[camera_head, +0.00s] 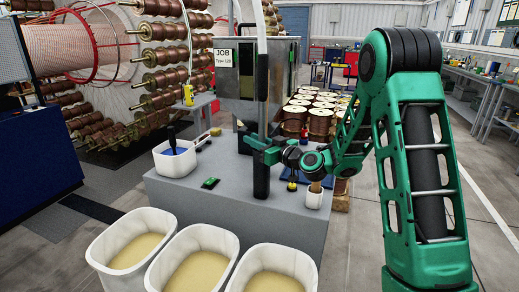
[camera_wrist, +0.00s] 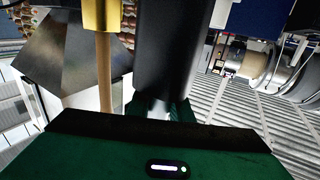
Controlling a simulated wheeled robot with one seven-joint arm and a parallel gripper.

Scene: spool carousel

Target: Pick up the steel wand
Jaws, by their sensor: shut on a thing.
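The steel wand (camera_head: 262,90) stands upright at the middle of the grey bench in the head view. It has a pale grey upper tube and a dark, thick lower part. My gripper (camera_head: 262,150) is shut around that dark lower part. In the wrist view the wand (camera_wrist: 172,50) is a dark cylinder rising from between my green fingers (camera_wrist: 165,110). The contact faces of the fingers are mostly hidden. I cannot tell whether the wand's lower end touches the bench.
On the grey bench (camera_head: 230,205) are a white tub (camera_head: 175,165), a brush (camera_head: 207,136), a green device (camera_head: 210,183) and a white cup (camera_head: 314,198). Several white bins (camera_head: 200,228) stand in front. A metal cabinet (camera_head: 240,80) and copper spools (camera_head: 320,122) are behind.

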